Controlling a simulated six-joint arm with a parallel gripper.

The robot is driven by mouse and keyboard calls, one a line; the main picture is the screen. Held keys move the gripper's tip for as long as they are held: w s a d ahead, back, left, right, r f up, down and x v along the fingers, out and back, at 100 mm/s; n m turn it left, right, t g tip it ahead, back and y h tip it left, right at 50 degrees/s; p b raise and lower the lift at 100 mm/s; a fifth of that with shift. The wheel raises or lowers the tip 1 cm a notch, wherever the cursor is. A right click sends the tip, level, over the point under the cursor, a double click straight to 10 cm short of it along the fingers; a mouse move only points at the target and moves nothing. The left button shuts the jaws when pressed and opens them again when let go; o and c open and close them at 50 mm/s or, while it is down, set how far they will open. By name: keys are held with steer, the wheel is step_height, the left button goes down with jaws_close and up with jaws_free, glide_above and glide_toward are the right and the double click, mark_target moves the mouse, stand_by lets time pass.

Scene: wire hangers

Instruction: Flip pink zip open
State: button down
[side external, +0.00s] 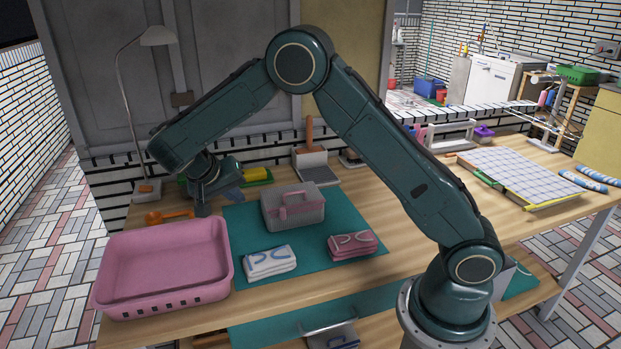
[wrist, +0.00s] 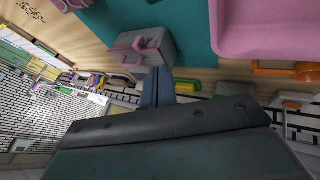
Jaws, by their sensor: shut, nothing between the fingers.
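A grey box-like case (side external: 318,208) stands on the teal mat (side external: 345,258), with a pink loop-shaped part (side external: 297,211) on its near side. I take this part for the pink zip. In the wrist view the case (wrist: 156,45) is above my fingers, and the pink part (wrist: 126,46) lies on its left side. My gripper (side external: 202,207) is left of the case, apart from it, pointing down near the back of the table. In the wrist view my gripper (wrist: 158,76) is shut and empty. The inside of the case is hidden.
A large pink basket (side external: 165,262) stands at the front left. Folded white cloth (side external: 269,262) and pink cloth (side external: 352,245) lie on the mat. An orange tool (side external: 168,215), a yellow-green sponge (side external: 257,175) and a dustpan (side external: 311,160) are along the back.

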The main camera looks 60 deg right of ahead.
steer(key=shift+w+f, duration=0.15)
steer(key=shift+f, duration=0.25)
steer(key=shift+f, duration=0.1)
glide_toward(279, 216)
step_height(279, 216, down, 4)
steer(key=w, duration=0.2)
steer(key=shift+s+d, duration=1.1)
steer(key=shift+d, duration=0.25)
